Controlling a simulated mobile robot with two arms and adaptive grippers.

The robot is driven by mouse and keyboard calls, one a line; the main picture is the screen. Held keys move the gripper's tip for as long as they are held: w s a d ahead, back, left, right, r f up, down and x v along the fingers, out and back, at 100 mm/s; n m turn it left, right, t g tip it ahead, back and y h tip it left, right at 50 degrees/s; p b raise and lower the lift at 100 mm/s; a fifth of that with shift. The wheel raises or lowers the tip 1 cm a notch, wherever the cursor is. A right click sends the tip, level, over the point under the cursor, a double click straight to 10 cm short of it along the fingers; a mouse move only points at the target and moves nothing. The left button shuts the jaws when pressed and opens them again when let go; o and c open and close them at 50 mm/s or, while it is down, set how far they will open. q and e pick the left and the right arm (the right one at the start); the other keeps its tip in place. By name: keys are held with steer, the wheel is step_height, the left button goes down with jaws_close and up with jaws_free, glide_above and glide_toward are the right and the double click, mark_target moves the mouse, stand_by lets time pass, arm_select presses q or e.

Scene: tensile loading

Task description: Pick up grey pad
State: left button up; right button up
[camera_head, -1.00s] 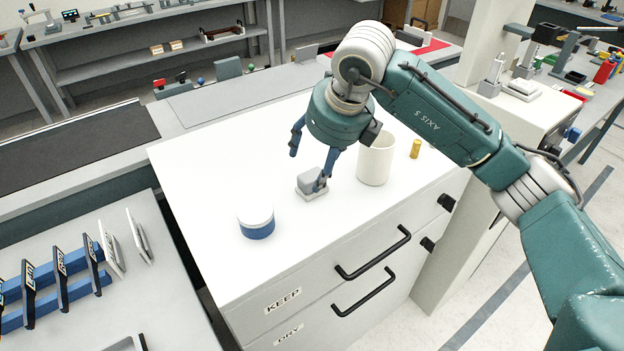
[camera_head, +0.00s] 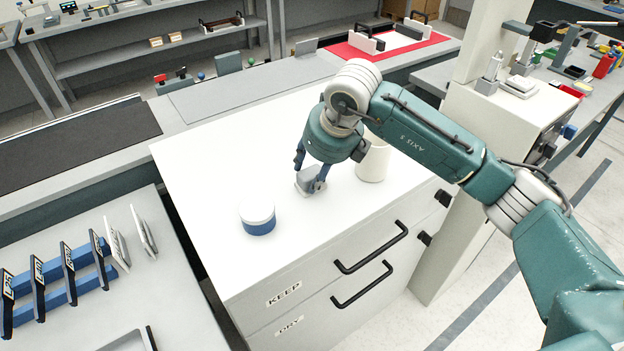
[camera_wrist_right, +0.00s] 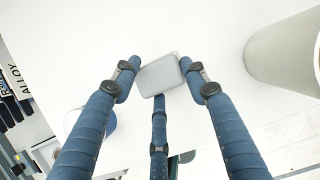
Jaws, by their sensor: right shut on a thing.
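The grey pad (camera_head: 307,181) is a small rounded grey block low over the white cabinet top, with a paler grey part at its lower edge. My right gripper (camera_head: 311,174) is around it, with its blue fingers closed in on its sides. In the right wrist view the pad (camera_wrist_right: 160,75) sits between the tips of the blue fingers (camera_wrist_right: 161,84). I cannot tell whether the pad is clear of the surface. My left gripper is in no view.
A white cup (camera_head: 373,165) stands just right of the gripper, partly behind my arm. A white and blue jar (camera_head: 257,218) stands at front left on the cabinet top (camera_head: 215,165). Upright panels in a blue rack (camera_head: 84,284) are at left. The cabinet top's back left is clear.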

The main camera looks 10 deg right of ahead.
mark_target(313, 173)
steer(key=shift+w+r, duration=0.1)
steer(key=shift+r, duration=0.35)
step_height(313, 173, up, 19)
steer(key=b, duration=0.4)
steer(key=shift+r, duration=0.1)
steer(key=o, duration=0.6)
steer(key=c, duration=0.4)
steer(key=shift+c, duration=0.2)
